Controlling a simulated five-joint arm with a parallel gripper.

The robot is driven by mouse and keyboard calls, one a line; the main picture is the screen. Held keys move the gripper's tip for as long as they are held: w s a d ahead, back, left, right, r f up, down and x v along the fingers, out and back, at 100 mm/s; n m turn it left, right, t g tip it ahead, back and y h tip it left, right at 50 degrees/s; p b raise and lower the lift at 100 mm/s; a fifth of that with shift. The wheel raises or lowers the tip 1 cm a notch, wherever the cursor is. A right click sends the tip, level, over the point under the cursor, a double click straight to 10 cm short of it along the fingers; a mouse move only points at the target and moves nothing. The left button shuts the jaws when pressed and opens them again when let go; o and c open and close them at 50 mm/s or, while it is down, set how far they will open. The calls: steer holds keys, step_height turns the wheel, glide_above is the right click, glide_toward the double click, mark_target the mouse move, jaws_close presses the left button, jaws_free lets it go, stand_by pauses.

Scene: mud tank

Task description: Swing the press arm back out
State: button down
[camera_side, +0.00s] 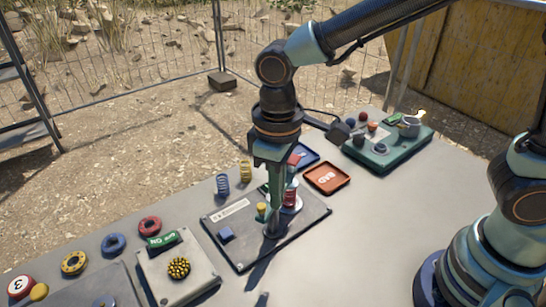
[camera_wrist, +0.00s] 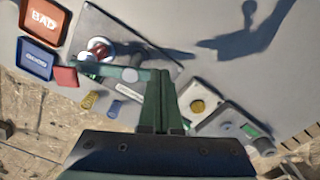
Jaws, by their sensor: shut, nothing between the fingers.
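My gripper (camera_side: 272,230) points down over the dark grey press plate (camera_side: 240,257), and its fingers are shut with nothing between them. In the wrist view the gripper (camera_wrist: 160,74) meets the right end of a green bar (camera_wrist: 108,69), which looks like the press arm. I cannot tell whether they touch. The bar reaches left toward a red and white round part (camera_wrist: 98,46). In the side view that red part (camera_side: 290,195) stands just right of my fingers, which hide most of the bar. A yellow knob (camera_side: 262,208) and a blue block (camera_side: 226,234) are on the plate's left.
An orange BAD tray (camera_side: 326,178) and a blue GOOD tray (camera_wrist: 34,60) lie behind the plate. Blue (camera_side: 222,186) and yellow (camera_side: 245,170) springs stand beside it. A green station (camera_side: 388,152) sits back right; a grey box (camera_side: 178,282) is front left.

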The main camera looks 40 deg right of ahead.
steer(key=shift+f, duration=0.1)
stand_by(0.3)
steer(key=shift+f, duration=1.9)
steer(key=shift+w, duration=0.15)
